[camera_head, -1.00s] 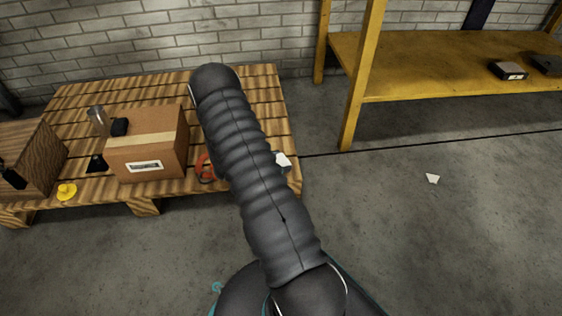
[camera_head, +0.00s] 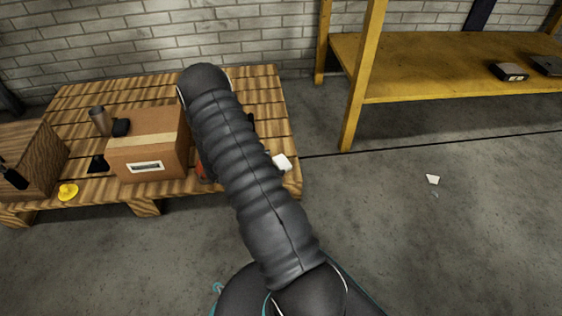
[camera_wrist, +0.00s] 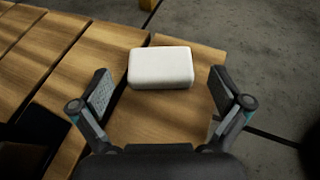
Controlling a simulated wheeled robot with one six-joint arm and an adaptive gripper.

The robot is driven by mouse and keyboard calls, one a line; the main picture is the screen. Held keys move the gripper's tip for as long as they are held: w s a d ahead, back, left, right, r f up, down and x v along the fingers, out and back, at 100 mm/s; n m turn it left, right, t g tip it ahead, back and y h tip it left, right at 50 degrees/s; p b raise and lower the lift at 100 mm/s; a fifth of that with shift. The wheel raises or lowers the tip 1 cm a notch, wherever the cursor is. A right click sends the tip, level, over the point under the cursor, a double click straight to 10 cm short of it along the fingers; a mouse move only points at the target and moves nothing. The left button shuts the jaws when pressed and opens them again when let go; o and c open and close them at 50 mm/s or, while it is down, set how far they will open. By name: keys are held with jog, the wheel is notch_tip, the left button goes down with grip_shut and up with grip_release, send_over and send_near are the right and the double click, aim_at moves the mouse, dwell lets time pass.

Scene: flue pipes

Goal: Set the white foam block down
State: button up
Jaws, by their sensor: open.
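The white foam block (camera_wrist: 160,68) lies flat on a slat of the wooden pallet (camera_wrist: 42,60) in the wrist view, close to the pallet's end. In the head view the block (camera_head: 282,163) shows at the pallet's front right corner, just right of my arm. My gripper (camera_wrist: 160,85) is open. Its two fingers stand apart on the left and right of the block, with gaps to it on both sides. In the head view my arm hides the gripper and part of the pallet.
A cardboard box (camera_head: 147,147), a wooden crate (camera_head: 28,158), a yellow object (camera_head: 67,191) and a brownish cylinder (camera_head: 99,121) are on the pallet's left part. A yellow shelf (camera_head: 440,62) stands at the right. A small white piece (camera_head: 433,179) lies on the open floor.

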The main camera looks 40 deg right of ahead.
jog(key=v, duration=0.9)
jog(key=shift+d+r+p, duration=0.1)
jog(key=shift+p, duration=0.3)
jog(key=s+a+r+m+y, duration=0.3)
jog(key=s+r+m, duration=0.15)
jog(key=r, duration=0.65)
jog(key=s+a+r+m+y, duration=0.3)
jog(key=a+r+m, duration=0.15)
jog(key=r, duration=0.65)
jog(key=s+a+r+m+t+y, duration=0.7)
jog(key=s+a+r, duration=0.5)
jog(key=s+r, duration=0.3)
jog(key=shift+s+t, duration=0.3)
jog(key=shift+t, duration=0.1)
